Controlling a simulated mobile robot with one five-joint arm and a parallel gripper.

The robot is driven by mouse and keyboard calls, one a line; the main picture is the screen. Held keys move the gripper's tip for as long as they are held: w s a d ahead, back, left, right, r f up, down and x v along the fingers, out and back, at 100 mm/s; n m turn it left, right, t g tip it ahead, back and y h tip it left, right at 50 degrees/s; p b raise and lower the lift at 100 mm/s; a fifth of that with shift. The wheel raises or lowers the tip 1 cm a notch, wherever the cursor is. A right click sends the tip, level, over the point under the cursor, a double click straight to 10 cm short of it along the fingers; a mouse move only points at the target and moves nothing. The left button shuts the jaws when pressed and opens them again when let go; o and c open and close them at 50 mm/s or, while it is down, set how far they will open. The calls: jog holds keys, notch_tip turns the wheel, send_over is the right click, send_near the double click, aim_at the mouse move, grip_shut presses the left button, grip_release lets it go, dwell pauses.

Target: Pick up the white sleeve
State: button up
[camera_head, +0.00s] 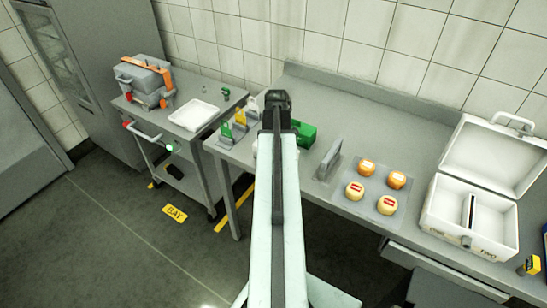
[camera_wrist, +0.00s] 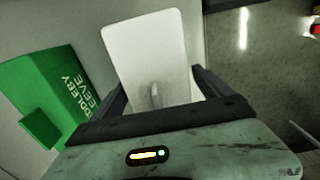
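The white sleeve (camera_wrist: 148,45) stands as a pale upright panel in the middle of the wrist view, with a small grey loop-like mark low on its face. My gripper (camera_wrist: 160,84) is open, with one dark finger on each side of the sleeve's lower part. I cannot tell whether either finger touches it. A green sleeve with white lettering (camera_wrist: 52,95) is just left of my gripper; a green box-like thing (camera_head: 306,133) shows beside my arm in the head view.
Small stands with green, yellow and white tags (camera_head: 226,131) are left of my arm on the counter. To the right are a grey upright plate (camera_head: 330,163), a mat (camera_head: 345,199) with orange and yellow cheese wheels, and an open white case (camera_head: 437,212). A trolley (camera_head: 190,134) with a white tray (camera_head: 194,114) stands left.

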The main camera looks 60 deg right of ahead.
jog(key=c, duration=1.2)
jog(key=shift+r, duration=0.15)
